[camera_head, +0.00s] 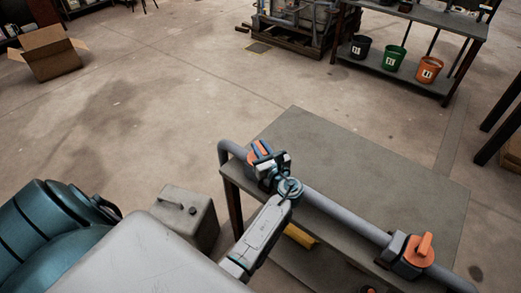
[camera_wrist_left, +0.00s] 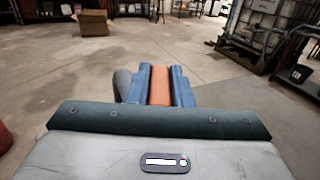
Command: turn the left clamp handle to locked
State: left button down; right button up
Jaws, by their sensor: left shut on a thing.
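The left clamp's orange handle (camera_head: 259,149) is on a grey pipe (camera_head: 340,214) along the near edge of a grey table. My left gripper (camera_head: 268,161) is at this clamp and shut on the handle. In the left wrist view the orange handle (camera_wrist_left: 160,86) lies between the two blue fingers of my left gripper (camera_wrist_left: 160,88). The clamp body is mostly hidden by the gripper. A second clamp with an orange handle (camera_head: 424,244) sits farther right on the pipe. My right gripper is not in view.
The grey table top (camera_head: 345,150) is bare. A grey box (camera_head: 187,212) stands left of the table. A shelf at the back right holds black, green (camera_head: 394,57) and orange buckets. A cardboard box (camera_head: 48,52) is far left. The floor between is open.

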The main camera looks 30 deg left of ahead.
pick_arm(q)
jog(key=n+g+y, duration=0.1)
jog(key=g, duration=0.1)
jog(key=shift+w+n+g, duration=0.1)
jog(key=shift+n+g, duration=0.2)
jog(key=shift+n, duration=0.1)
jog(key=n+g+y+b, duration=0.1)
jog(key=n+g, duration=0.1)
jog(key=g, duration=0.1)
jog(key=shift+g, duration=0.3)
jog(key=shift+n+g, duration=0.3)
jog(key=shift+n, duration=0.1)
jog(key=shift+n+g, duration=0.3)
jog(key=shift+g, duration=0.2)
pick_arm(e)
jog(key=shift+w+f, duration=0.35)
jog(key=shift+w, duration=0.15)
pick_arm(q)
jog(key=c, duration=1.3)
grip_release()
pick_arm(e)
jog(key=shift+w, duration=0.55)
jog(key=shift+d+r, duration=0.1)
